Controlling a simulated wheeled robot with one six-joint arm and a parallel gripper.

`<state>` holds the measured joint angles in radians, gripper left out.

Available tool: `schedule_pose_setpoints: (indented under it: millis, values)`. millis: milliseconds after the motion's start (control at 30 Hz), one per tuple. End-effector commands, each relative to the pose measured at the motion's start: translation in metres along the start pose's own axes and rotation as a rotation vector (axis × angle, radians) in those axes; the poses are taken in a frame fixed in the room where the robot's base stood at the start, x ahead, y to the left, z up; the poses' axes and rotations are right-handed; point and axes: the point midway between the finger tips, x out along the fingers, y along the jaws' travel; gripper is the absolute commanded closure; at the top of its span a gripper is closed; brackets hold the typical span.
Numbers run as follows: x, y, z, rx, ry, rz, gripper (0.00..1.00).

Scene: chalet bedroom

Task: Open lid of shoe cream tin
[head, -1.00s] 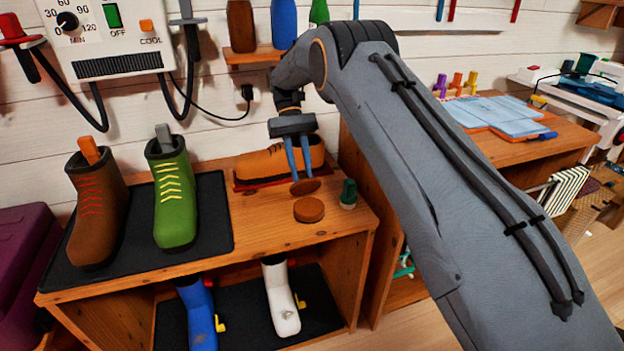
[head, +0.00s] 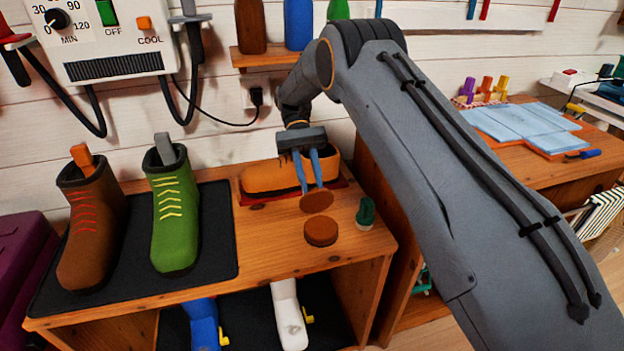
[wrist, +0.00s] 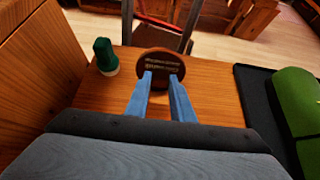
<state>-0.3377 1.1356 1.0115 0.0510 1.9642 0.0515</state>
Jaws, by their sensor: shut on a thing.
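The shoe cream tin (head: 320,232) is a low, round brown tin standing on the wooden bench top. Its lid (head: 316,202), a flat brown disc, is off the tin and held tilted just above and behind it. My gripper (head: 313,187) comes from above with its two blue fingers shut on the lid's edge. In the wrist view the lid (wrist: 160,63) stands at the tips of my fingers (wrist: 162,78), with lettering on the face toward the camera. The lid hides most or all of the tin there.
A small green-topped object with a white base (head: 365,213) stands right of the tin. A green boot (head: 173,215) and a brown boot (head: 92,225) stand on a black mat (head: 222,255) to the left. Bare wood surrounds the tin.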

Motion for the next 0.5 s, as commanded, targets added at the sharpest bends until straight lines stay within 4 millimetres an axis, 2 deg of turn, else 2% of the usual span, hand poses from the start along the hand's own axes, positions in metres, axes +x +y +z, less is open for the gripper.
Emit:
schedule_pose_setpoints:
  millis: [267,300,400,500]
  values:
    - [0.0024,-0.0003,-0.002,0.0,-0.002,-0.001,1.0]
    - [0.0023,-0.0003,-0.002,0.0,-0.002,-0.001,0.74]
    - [0.0016,-0.0002,-0.0015,0.0,-0.001,-0.001,0.59]
    - [0.001,0.0,-0.0011,0.0,0.0,-0.001,0.59]
